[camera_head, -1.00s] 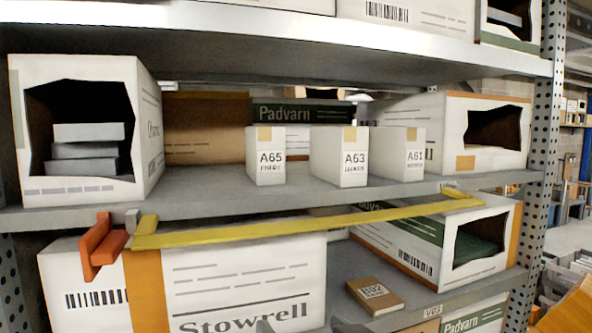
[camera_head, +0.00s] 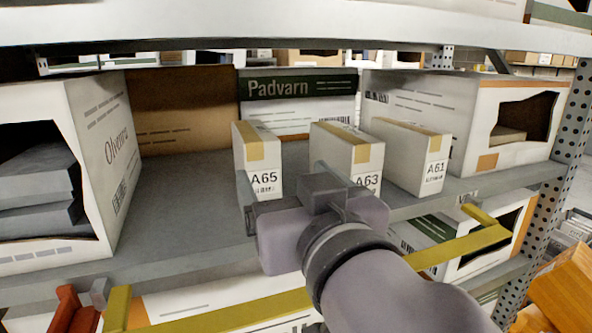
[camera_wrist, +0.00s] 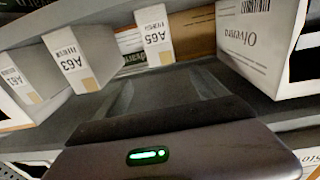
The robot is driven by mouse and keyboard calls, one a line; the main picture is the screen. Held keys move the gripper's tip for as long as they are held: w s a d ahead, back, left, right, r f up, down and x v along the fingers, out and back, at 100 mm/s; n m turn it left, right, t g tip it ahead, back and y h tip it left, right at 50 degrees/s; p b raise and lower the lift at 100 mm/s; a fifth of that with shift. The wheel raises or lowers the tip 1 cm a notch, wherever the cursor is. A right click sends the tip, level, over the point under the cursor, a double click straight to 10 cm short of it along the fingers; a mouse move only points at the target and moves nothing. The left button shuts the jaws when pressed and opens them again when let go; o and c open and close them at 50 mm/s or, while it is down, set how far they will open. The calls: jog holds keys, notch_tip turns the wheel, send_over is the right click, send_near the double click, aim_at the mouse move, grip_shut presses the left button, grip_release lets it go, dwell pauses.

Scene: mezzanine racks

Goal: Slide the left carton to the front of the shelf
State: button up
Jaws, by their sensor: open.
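The left carton (camera_head: 255,160), a slim white box with tan tape and an A65 label, stands upright on the middle shelf. In the wrist view the A65 carton (camera_wrist: 154,36) shows beyond my fingers. My gripper (camera_head: 281,172) is open and empty at the shelf front, one finger towards each side of the A65 carton. My gripper (camera_wrist: 162,85) appears short of the carton in the wrist view; contact cannot be told. The A63 carton (camera_head: 345,152) stands to the right, partly behind my gripper. The A61 carton (camera_head: 412,155) stands farther right.
A brown box (camera_head: 185,110) and a Padvarn box (camera_head: 300,88) stand behind. Another open box (camera_head: 495,110) stands right. A yellow bar (camera_head: 225,312) crosses below the shelf edge.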

jog(key=b, duration=0.2)
send_near(257, 151)
jog(key=w, duration=0.2)
jog(key=w+f, duration=0.1)
jog(key=shift+a, duration=0.3)
jog(key=b+x, duration=0.1)
jog(key=x, duration=0.3)
jog(key=b+x, duration=0.1)
jog(key=x, duration=0.4)
jog(key=b+x, duration=0.1)
jog(key=x, duration=0.3)
jog(key=shift+w+r, duration=0.35)
jog(key=shift+w, duration=0.1)
jog(key=shift+s, duration=0.1)
jog(key=c, duration=1.8)
jog(key=shift+b, duration=0.3)
